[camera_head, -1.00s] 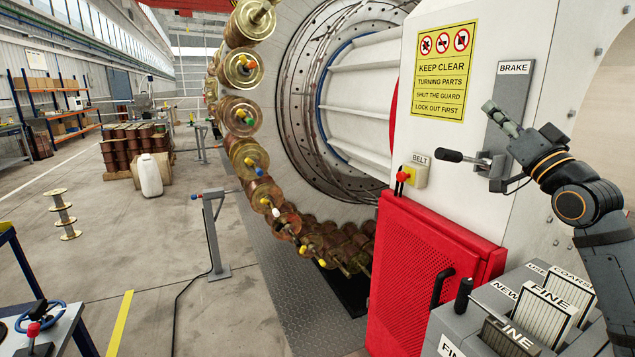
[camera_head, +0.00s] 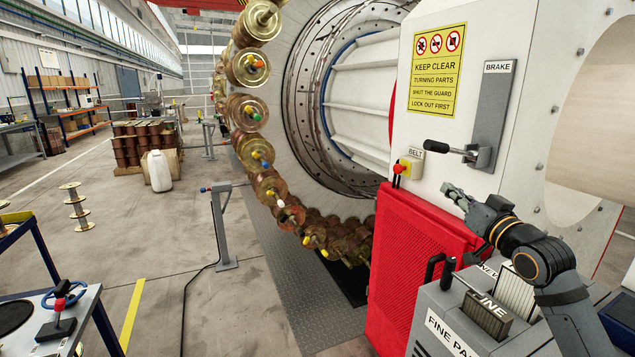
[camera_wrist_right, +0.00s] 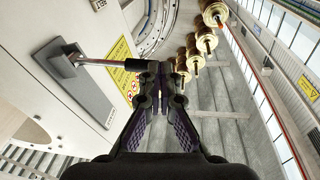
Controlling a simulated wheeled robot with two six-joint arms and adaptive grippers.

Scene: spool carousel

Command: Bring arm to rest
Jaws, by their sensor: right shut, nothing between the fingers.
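My right gripper (camera_head: 456,197) is shut and empty. It is in front of the white machine panel, below the brake lever (camera_head: 448,150) and apart from it in the head view. The lever has a black grip and sits on a grey plate marked BRAKE (camera_head: 491,115). In the right wrist view my right gripper (camera_wrist_right: 160,70) shows with its fingers together, and the lever's black grip (camera_wrist_right: 136,65) appears close beside the fingertips on the left. My left gripper is in neither view.
The red guard (camera_head: 415,265) is below my right gripper. A grey box of labelled pads (camera_head: 440,312) stands under my right forearm. The BELT switch (camera_head: 409,166) is on the panel's left edge. Several spools (camera_head: 248,107) hang on the carousel. Floor on the left is mostly open.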

